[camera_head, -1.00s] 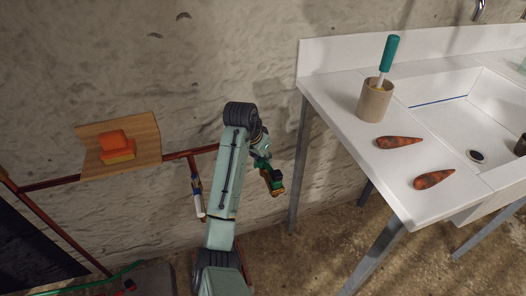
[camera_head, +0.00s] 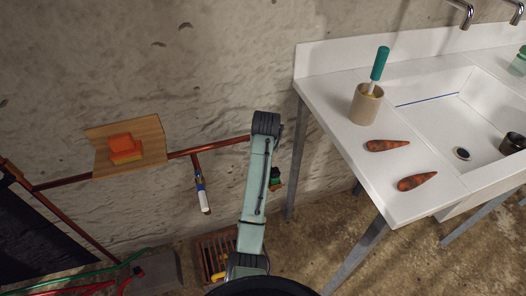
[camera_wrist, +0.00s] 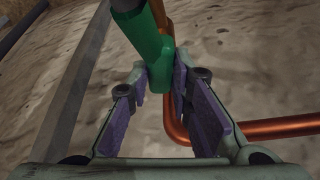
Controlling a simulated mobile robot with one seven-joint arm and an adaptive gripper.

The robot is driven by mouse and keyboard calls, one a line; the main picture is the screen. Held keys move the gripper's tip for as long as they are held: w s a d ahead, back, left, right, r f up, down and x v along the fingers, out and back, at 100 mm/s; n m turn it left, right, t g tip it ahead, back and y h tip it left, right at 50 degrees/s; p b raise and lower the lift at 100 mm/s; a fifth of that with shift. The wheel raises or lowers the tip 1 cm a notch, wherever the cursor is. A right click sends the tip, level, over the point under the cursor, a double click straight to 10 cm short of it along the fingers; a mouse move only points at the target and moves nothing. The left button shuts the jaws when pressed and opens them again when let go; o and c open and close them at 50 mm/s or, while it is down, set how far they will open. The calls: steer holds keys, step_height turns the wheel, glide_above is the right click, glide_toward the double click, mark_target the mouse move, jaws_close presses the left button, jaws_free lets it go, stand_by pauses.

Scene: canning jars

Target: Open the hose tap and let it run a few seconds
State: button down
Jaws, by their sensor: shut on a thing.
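A green lever-like piece (camera_wrist: 160,62), which looks like the hose tap's handle, sits between the fingers of my gripper (camera_wrist: 170,88) in the wrist view. My gripper is shut on it. A copper pipe (camera_wrist: 280,127) bends close by on the right of the fingers. In the head view, my arm hides most of my gripper, and a small green part (camera_head: 275,185) shows beside the arm near the wall. The tap's body and outlet are hidden there. I cannot see any water running.
A wooden wall shelf (camera_head: 149,140) holds orange blocks (camera_head: 123,148). A short pipe with a white end (camera_head: 204,200) hangs below the copper line. A slatted crate (camera_head: 207,262) stands on the floor. The white sink counter (camera_head: 335,95) is on the right; green hose (camera_head: 75,279) lies at left.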

stand_by(0.3)
steer(key=c, duration=1.4)
jaws_free()
steer(key=shift+c, duration=0.2)
steer(key=v, duration=0.7)
steer(key=shift+r, duration=0.3)
